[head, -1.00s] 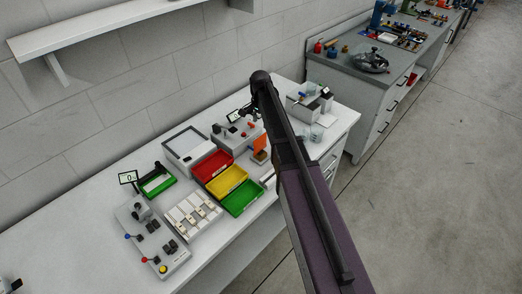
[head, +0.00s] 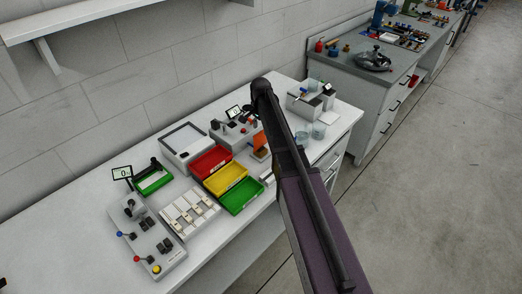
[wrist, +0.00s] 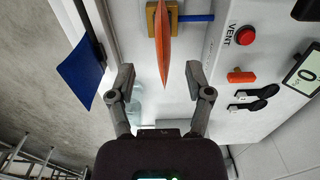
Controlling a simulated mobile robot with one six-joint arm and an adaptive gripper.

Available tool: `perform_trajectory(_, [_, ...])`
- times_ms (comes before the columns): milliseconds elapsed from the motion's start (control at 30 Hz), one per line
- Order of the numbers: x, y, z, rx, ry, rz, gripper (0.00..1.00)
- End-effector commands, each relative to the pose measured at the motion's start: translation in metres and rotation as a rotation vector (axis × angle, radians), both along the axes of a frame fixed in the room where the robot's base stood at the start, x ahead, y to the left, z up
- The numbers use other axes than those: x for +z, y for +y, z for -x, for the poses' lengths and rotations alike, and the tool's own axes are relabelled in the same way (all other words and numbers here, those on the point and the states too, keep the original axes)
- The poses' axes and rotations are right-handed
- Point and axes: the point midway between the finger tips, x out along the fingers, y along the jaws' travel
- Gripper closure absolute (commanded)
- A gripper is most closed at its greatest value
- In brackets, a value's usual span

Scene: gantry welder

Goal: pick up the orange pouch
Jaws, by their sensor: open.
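The orange pouch (wrist: 166,40) stands edge-on between and just beyond the fingertips of my gripper (wrist: 162,80) in the wrist view. My gripper is open, with a finger on either side of the pouch's line and a gap to each side. The pouch's upper end in that view meets a tan block (wrist: 152,22). In the head view the pouch (head: 260,141) shows as a small orange patch beside my arm, which hides part of it. My gripper is hidden behind the arm there.
A white machine with a red VENT button (wrist: 245,36) and black levers stands right of the pouch in the wrist view. A blue flap (wrist: 82,72) hangs at the left. Red (head: 211,162), yellow (head: 226,179) and green (head: 241,195) bins sit nearby on the white bench.

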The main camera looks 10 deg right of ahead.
Motion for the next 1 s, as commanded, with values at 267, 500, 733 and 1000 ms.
perform_trajectory(267, [-0.02,0.0,0.0,0.0,0.0,0.0,0.34])
perform_trajectory(500, [-0.022,-0.001,0.0,-0.001,0.0,0.0,0.34])
perform_trajectory(733, [-0.022,-0.001,0.0,-0.001,0.0,0.0,0.34])
perform_trajectory(1000, [-0.031,-0.001,-0.002,-0.001,0.0,0.0,0.34])
